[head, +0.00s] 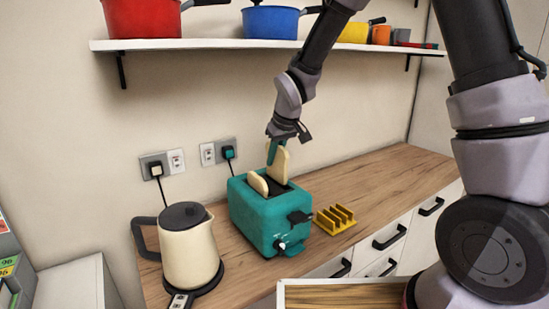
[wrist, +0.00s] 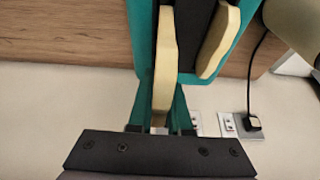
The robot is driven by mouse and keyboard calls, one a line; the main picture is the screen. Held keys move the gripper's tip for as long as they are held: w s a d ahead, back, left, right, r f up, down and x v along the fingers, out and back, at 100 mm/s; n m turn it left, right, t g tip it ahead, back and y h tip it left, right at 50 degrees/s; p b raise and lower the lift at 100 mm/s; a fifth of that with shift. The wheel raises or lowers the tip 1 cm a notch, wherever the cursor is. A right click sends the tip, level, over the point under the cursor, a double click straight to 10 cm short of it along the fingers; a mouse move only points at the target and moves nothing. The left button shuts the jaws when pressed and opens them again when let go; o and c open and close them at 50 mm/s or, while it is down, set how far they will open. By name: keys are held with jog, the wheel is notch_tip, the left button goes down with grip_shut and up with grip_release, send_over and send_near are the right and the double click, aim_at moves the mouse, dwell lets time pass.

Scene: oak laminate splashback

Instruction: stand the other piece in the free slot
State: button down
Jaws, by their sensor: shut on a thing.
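A teal toaster (head: 262,218) stands on the wooden counter, its two slots facing up; its top also shows in the wrist view (wrist: 143,42). One slice of bread (head: 258,184) stands in the left slot, its top edge showing; it is at the right in the wrist view (wrist: 219,40). My gripper (head: 275,150), with teal fingers, is shut on the other slice (head: 280,165), upright over the right slot. In the wrist view the held slice (wrist: 164,75) lies between the fingers (wrist: 162,110). Its lower end seems at the slot mouth; how deep it sits is hidden.
A cream kettle (head: 191,248) stands left of the toaster. A yellow toast rack (head: 334,219) sits close on its right. A shelf (head: 230,45) with pots runs above, near my arm. The counter (head: 395,175) is clear at the back right.

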jog(key=shift+f, duration=0.1)
jog(key=shift+f, duration=0.95)
jog(key=shift+f, duration=0.1)
